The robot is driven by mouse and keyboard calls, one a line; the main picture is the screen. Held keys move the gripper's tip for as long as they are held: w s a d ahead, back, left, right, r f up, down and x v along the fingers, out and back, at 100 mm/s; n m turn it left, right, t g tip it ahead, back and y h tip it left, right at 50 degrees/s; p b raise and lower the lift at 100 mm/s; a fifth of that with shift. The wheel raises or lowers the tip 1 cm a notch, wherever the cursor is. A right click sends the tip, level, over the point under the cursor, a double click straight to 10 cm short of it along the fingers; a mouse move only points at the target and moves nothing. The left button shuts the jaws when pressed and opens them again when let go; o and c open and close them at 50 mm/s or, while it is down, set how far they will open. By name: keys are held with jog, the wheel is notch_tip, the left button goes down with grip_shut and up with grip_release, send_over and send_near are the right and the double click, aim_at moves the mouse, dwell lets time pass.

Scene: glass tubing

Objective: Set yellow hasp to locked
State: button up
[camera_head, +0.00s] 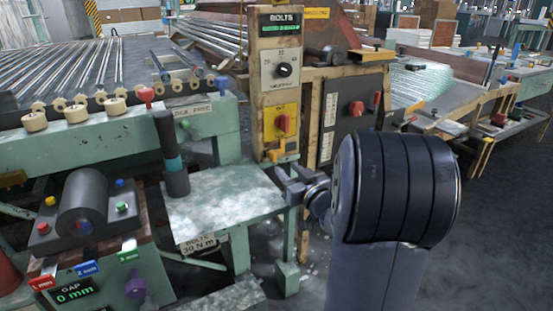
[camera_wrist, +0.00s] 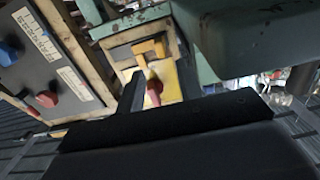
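The yellow hasp (camera_head: 277,155) is at the lower end of the yellow panel on the wooden post, below a red knob (camera_head: 283,123). In the wrist view, which is upside down, the hasp (camera_wrist: 150,51) shows as an orange-yellow piece above the red knob (camera_wrist: 154,91). I cannot tell its setting. My gripper (camera_head: 286,179) is just below and right of the hasp in the head view, partly hidden by my arm. A dark finger (camera_wrist: 132,93) shows beside the panel in the wrist view. I see nothing held, and the finger gap is unclear.
A dark panel with a red knob (camera_head: 356,108) stands right of the post. A BOLTS dial (camera_head: 284,70) sits above. A green ledge (camera_head: 220,210) with a dark upright lever (camera_head: 168,140) is at left. Floor at the lower right is open.

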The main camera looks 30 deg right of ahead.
aim_at(275, 157)
jog(key=w+b, duration=0.1)
jog(key=w, duration=0.7)
jog(key=shift+a+b, duration=0.15)
jog(key=shift+b, duration=0.15)
jog(key=shift+s, duration=0.1)
grip_shut()
